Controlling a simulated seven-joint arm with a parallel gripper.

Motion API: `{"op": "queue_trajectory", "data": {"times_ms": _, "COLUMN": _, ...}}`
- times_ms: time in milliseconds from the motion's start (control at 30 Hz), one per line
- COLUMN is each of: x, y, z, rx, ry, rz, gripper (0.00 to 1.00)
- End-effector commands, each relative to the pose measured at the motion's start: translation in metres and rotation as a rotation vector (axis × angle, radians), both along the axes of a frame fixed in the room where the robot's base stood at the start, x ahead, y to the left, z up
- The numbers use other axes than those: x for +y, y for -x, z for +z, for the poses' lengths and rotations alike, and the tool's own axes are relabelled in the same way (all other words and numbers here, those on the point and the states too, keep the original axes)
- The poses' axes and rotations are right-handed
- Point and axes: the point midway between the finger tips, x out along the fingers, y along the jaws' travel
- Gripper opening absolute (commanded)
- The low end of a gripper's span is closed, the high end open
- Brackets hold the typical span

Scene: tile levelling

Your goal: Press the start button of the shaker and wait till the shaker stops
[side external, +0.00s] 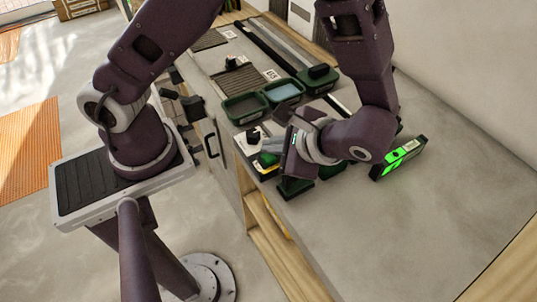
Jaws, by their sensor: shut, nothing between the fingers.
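My gripper (268,146) reaches left from the wrist, low over the worktop. Its grey fingers are shut with nothing between them. Just at the fingertips is a small device with white, black and yellow parts (251,137), partly hidden by my gripper. It may be the shaker, but I cannot tell for sure. No start button can be made out, and I cannot tell whether the fingers touch anything. To the right of my wrist, a dark device with a bright green lit face (402,157) sits tilted on the worktop.
Dark green bins (244,106) stand behind my gripper, with a dark long rail (266,47) further back. A dark green block (295,188) is below my wrist. The grey worktop (420,230) is clear at the front right.

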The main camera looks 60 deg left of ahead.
Motion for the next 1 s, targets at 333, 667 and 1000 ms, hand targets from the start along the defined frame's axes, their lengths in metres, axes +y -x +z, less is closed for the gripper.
{"op": "queue_trajectory", "data": {"times_ms": 333, "x": 0.000, "y": 0.000, "z": -0.002, "rx": 0.001, "ry": 0.000, "rz": 0.000, "gripper": 0.00}}
{"op": "queue_trajectory", "data": {"times_ms": 667, "x": 0.000, "y": 0.000, "z": -0.008, "rx": 0.000, "ry": 0.000, "rz": 0.000, "gripper": 0.00}}
{"op": "queue_trajectory", "data": {"times_ms": 1000, "x": 0.000, "y": 0.000, "z": -0.011, "rx": 0.000, "ry": 0.000, "rz": 0.000, "gripper": 0.00}}
